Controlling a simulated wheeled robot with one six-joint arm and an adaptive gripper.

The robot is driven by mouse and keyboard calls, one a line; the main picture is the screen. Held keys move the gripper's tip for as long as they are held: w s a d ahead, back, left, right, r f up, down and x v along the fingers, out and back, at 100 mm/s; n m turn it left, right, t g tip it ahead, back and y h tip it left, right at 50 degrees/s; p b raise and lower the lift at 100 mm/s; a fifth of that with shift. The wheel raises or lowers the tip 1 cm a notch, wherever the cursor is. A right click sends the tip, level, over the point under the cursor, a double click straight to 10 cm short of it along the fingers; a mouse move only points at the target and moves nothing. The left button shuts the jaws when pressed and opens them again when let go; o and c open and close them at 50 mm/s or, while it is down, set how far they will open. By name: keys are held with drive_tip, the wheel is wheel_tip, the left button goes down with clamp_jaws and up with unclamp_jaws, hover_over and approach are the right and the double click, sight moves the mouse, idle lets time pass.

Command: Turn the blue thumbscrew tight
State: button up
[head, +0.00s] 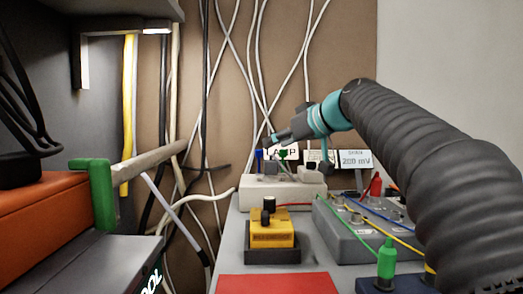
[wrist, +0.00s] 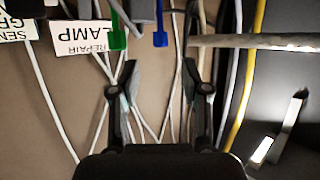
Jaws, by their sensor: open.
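The blue thumbscrew (head: 259,154) is small in the head view, on the left of a connector on the pale box (head: 280,193). In the wrist view the blue thumbscrew (wrist: 160,38) hangs from the top edge, with its flat head downward in the picture. A green thumbscrew (head: 284,153) sits beside it; it also shows in the wrist view (wrist: 117,38). My gripper (wrist: 160,78) is open and empty. In the wrist view the blue thumbscrew lies beyond the fingertips, between their lines, apart from them. In the head view my gripper (head: 276,138) is just above the thumbscrews.
White cables (head: 262,60) hang close behind the connector. A white label (wrist: 86,37) stands near the green thumbscrew. A yellow block (head: 271,231) stands in front, and a grey box with wires (head: 345,232) at right. A pale bar (wrist: 255,41) is at the wrist view's right.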

sight(259, 153)
drive_tip(key=x, duration=0.7)
drive_tip(key=shift+r, duration=0.1)
clamp_jaws()
